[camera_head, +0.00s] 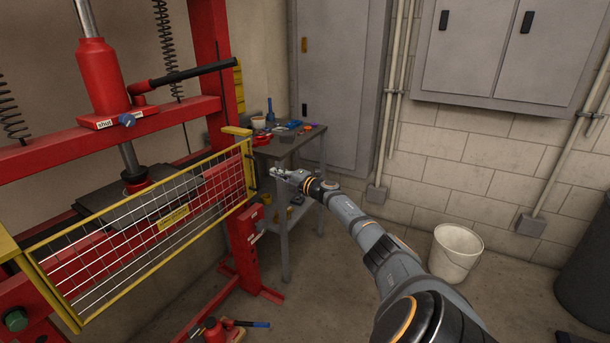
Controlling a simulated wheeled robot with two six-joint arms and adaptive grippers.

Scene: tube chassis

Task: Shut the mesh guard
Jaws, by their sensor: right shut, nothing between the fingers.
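The mesh guard (150,225) is a yellow frame with wire mesh and a yellow label. It spans the front of the red press (238,230), from the left edge of the view to the right upright. Its right end (248,165) is at that upright; whether it touches or is latched cannot be told. My right gripper (275,172) is shut and empty, just right of the guard's right end, with a small gap seeming to lie between them. My left gripper is not in view.
A small metal table (290,141) with tools stands behind my right gripper. A white bucket (455,252) stands on the floor at the right. A red jack (218,331) is on the floor at the bottom. Grey cabinets line the back wall. The middle floor is clear.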

